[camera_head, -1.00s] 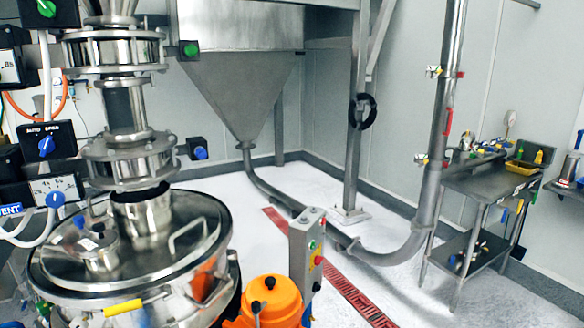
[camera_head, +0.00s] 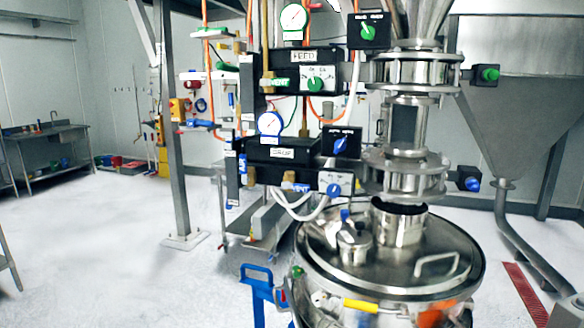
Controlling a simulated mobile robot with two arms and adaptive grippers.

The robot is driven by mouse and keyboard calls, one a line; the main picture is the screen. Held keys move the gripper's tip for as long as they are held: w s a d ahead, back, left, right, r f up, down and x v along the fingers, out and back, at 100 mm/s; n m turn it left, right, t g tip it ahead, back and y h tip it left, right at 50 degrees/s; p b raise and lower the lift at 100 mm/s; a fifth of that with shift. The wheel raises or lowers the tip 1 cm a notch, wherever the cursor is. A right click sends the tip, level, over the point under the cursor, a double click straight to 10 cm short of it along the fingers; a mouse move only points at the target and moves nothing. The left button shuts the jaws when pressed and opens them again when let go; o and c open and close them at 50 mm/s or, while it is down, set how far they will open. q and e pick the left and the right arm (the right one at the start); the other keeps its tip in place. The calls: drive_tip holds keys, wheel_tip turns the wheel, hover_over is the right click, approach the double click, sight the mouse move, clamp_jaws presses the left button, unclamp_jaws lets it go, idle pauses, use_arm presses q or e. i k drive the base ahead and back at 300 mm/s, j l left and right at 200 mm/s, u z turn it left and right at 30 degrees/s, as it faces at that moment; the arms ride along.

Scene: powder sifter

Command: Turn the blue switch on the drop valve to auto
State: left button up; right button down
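The blue switch (camera_head: 341,145) sits on a black box with small white lettering along its top, left of the steel valve column. The blue switch appears tilted off vertical; the lettering is too small to read surely. The lower valve unit (camera_head: 270,151) beside it carries a label that seems to read DROP, with a blue-rimmed gauge (camera_head: 270,124) above. A second blue knob (camera_head: 334,189) is on a white plate below. Neither of my grippers is in view.
A similar upper unit labelled FEED (camera_head: 303,56) has a green switch (camera_head: 367,30). The round steel vessel (camera_head: 335,258) stands below the column. A blue frame (camera_head: 257,272) stands at its left. A grey post (camera_head: 174,130) rises further left. The white floor at left is open.

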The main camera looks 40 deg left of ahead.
sight(341, 145)
drive_tip(key=u, duration=0.9)
